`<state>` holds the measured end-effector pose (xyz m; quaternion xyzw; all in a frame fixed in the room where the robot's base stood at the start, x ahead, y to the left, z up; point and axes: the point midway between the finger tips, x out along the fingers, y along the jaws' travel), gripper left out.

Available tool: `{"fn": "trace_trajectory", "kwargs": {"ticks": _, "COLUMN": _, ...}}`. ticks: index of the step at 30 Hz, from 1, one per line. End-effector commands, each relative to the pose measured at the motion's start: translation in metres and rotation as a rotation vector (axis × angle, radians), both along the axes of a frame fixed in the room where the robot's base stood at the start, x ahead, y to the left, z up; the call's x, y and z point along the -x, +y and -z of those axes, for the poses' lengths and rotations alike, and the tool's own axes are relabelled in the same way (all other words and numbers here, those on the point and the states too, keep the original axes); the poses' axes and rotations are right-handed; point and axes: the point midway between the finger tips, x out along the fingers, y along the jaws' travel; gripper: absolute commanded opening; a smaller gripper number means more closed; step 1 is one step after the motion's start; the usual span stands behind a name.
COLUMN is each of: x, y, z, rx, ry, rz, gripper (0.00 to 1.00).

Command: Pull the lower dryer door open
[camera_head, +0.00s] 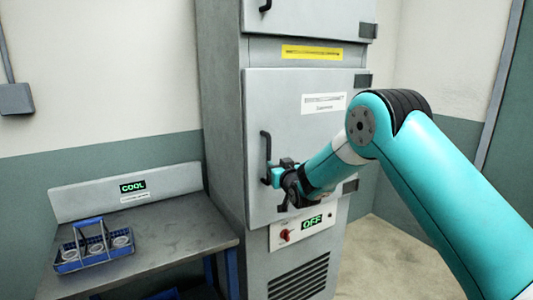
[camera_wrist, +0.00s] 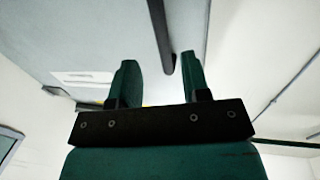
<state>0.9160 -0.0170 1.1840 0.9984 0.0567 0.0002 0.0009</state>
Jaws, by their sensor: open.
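The lower dryer door (camera_head: 285,105) is a grey panel in the middle of the tall grey cabinet, and it looks shut. Its black upright bar handle (camera_head: 265,143) is on the door's left side. My gripper (camera_head: 273,174) is at the lower part of this handle, with its fingers open. In the wrist view, the handle (camera_wrist: 160,35) runs down between the two green fingertips of my gripper (camera_wrist: 157,72), closer to the right finger. I cannot tell whether a finger touches it.
An upper door (camera_head: 300,20) sits above a yellow label. Below the lower door is a panel with a red knob (camera_head: 285,235) and a green OFF display (camera_head: 312,221). At left, a grey bench (camera_head: 190,230) holds a blue carrier (camera_head: 92,262) with several rings. Floor is free at right.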

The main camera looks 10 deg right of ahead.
Motion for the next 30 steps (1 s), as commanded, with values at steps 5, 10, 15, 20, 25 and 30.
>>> {"fn": "trace_trajectory", "kwargs": {"ticks": 5, "x": -0.033, "y": 0.005, "z": -0.003, "rx": 0.000, "ry": -0.001, "rz": -0.001, "gripper": 0.43}}
{"fn": "trace_trajectory", "kwargs": {"ticks": 10, "x": -0.058, "y": 0.009, "z": -0.002, "rx": 0.000, "ry": -0.001, "rz": -0.003, "gripper": 0.43}}
{"fn": "trace_trajectory", "kwargs": {"ticks": 15, "x": -0.073, "y": 0.012, "z": -0.001, "rx": -0.001, "ry": 0.000, "rz": -0.004, "gripper": 0.43}}
{"fn": "trace_trajectory", "kwargs": {"ticks": 20, "x": -0.080, "y": 0.014, "z": 0.000, "rx": -0.001, "ry": 0.001, "rz": -0.005, "gripper": 0.43}}
{"fn": "trace_trajectory", "kwargs": {"ticks": 25, "x": -0.081, "y": 0.014, "z": 0.000, "rx": -0.001, "ry": 0.000, "rz": -0.005, "gripper": 0.43}}
{"fn": "trace_trajectory", "kwargs": {"ticks": 30, "x": -0.081, "y": 0.014, "z": 0.000, "rx": -0.001, "ry": 0.000, "rz": -0.005, "gripper": 0.34}}
